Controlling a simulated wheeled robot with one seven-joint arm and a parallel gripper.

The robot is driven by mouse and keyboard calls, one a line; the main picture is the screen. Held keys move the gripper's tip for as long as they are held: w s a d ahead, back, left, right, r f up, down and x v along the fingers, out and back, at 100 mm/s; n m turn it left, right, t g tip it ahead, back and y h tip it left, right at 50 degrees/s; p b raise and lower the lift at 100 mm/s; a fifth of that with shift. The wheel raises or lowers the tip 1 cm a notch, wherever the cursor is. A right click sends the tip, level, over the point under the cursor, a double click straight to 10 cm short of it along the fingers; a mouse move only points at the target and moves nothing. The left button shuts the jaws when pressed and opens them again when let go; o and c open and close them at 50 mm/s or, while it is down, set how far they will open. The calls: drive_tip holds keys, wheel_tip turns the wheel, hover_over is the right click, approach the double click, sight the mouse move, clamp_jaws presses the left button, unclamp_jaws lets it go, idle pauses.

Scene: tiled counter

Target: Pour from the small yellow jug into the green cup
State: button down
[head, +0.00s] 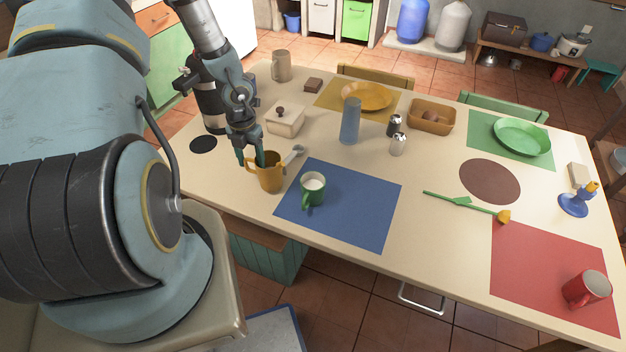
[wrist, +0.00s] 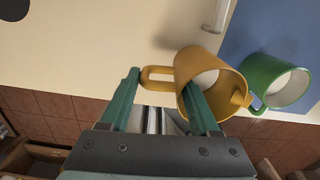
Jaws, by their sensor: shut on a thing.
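The small yellow jug (head: 271,176) is near the front left edge of the table, about upright. Its handle faces my gripper (head: 251,163), which is shut on it. In the wrist view, the jug (wrist: 224,85) has its handle between the two fingers of my gripper (wrist: 161,84), and something pale shows inside. I cannot tell whether the jug touches the table.
The blue mat (head: 360,215) lies under the cup. A lidded box (head: 285,122), a blue-grey bottle (head: 350,122) and shakers (head: 398,145) stand farther back. A green-handled utensil (head: 460,202) lies right.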

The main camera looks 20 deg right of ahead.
drive_tip(key=shift+r, duration=0.1)
drive_tip(key=shift+r, duration=2.45)
drive_tip(key=shift+a, duration=0.1)
